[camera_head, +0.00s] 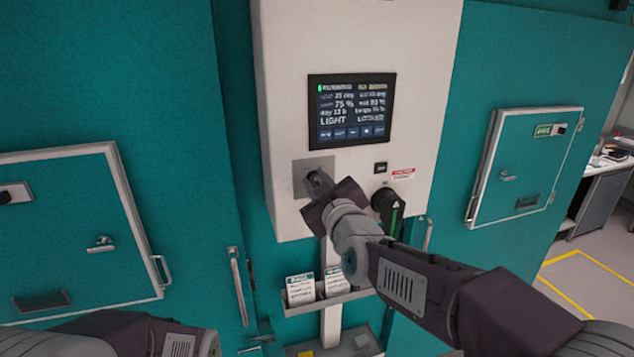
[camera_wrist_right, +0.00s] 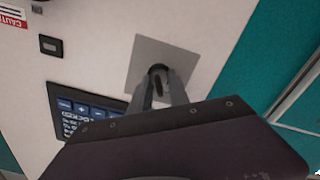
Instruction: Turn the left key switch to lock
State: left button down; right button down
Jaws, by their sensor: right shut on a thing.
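The left key switch sits on a square grey metal plate (camera_head: 303,166) on the white control panel, below the screen. In the right wrist view the plate (camera_wrist_right: 147,58) surrounds a small dark key (camera_wrist_right: 158,84). My right gripper (camera_head: 318,182) reaches the plate from the front, and its two fingers (camera_wrist_right: 166,80) are shut on the key. The fingers and wrist hide most of the switch, so I cannot tell which position it points to. My left gripper is out of view; only part of my left arm shows at the bottom left.
The panel screen (camera_head: 352,110) is lit above the switch. A black rotary handle (camera_head: 385,203) sticks out to the right, under a caution label (camera_head: 403,174). A card holder (camera_head: 325,305) hangs below. Teal chamber doors (camera_head: 70,230) stand on both sides.

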dwell(0.3)
jog(key=c, duration=1.6)
grip_release()
jog(key=shift+s+r, duration=0.2)
jog(key=shift+s, duration=0.35)
jog(key=shift+s+d+f+b, duration=0.15)
jog(key=shift+s+b, duration=0.15)
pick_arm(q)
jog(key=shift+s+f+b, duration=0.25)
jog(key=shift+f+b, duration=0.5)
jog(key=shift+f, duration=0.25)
pick_arm(e)
jog(key=v, duration=0.8)
jog(key=shift+s, duration=0.25)
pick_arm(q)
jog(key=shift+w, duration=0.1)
pick_arm(e)
jog(key=shift+w, duration=0.15)
